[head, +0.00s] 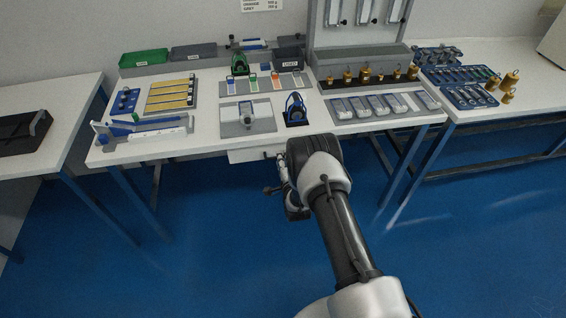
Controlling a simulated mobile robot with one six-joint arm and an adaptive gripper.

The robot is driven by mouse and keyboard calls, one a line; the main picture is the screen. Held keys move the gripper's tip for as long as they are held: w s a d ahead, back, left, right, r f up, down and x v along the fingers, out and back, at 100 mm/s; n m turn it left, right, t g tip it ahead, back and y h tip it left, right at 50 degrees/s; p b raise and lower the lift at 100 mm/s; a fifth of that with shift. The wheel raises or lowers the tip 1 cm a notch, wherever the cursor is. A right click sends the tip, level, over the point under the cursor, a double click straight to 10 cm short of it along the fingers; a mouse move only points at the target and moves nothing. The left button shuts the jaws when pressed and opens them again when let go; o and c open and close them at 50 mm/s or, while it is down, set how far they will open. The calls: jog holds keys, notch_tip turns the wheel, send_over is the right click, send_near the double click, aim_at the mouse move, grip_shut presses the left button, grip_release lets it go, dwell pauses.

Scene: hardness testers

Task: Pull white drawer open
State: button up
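The white drawer (243,156) sits under the front edge of the middle table. Only the left part of its front shows; my arm covers the right part. I cannot tell how far it stands out from the table. My gripper (275,189) is just below and in front of the drawer, beside my wrist. It is small and partly hidden by the wrist, so its fingers and any contact with the drawer's handle are unclear.
The drawer is under a white table (210,148) with blue legs. On top are a blue hardness tester (295,110), a green one (239,64), brass weights (364,74) and several trays. Side tables stand left and right. The blue floor in front is clear.

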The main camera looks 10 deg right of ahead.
jog(key=shift+w+f, duration=0.1)
jog(key=shift+w, duration=0.35)
grip_shut()
dwell(0.6)
